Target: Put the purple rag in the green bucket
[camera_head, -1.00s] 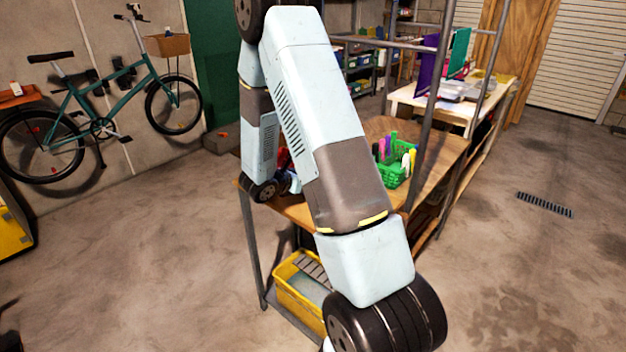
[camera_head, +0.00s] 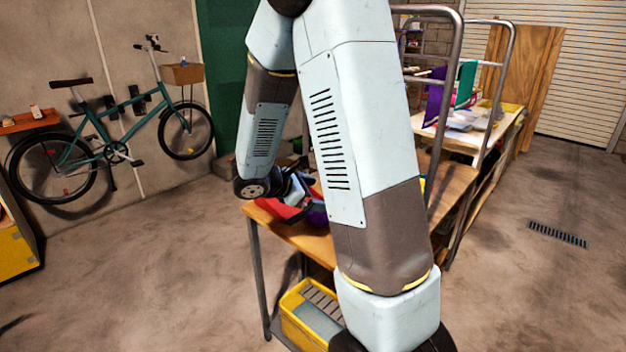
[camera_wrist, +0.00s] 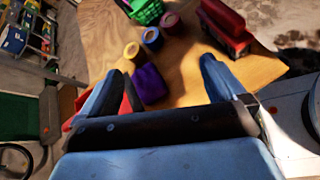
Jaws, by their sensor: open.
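A purple bundle (camera_wrist: 150,83), which looks like the rag, lies on the wooden tabletop in the wrist view. It is between and just beyond the fingers of my gripper (camera_wrist: 162,68). The gripper is open, and its fingers stand apart on either side of the bundle without visibly gripping it. In the head view, a bit of purple (camera_head: 317,212) shows beside my gripper (camera_head: 300,192) over the table's left end. A green container (camera_wrist: 146,11) is at the top edge of the wrist view, partly cut off. My arm hides it in the head view.
Several round rolls (camera_wrist: 152,38) stand between the bundle and the green container. A red object (camera_wrist: 226,24) lies right of them. Another red item (camera_head: 280,205) is beside my gripper. A metal frame (camera_head: 460,90) rises by the table. A yellow crate (camera_head: 308,318) sits below.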

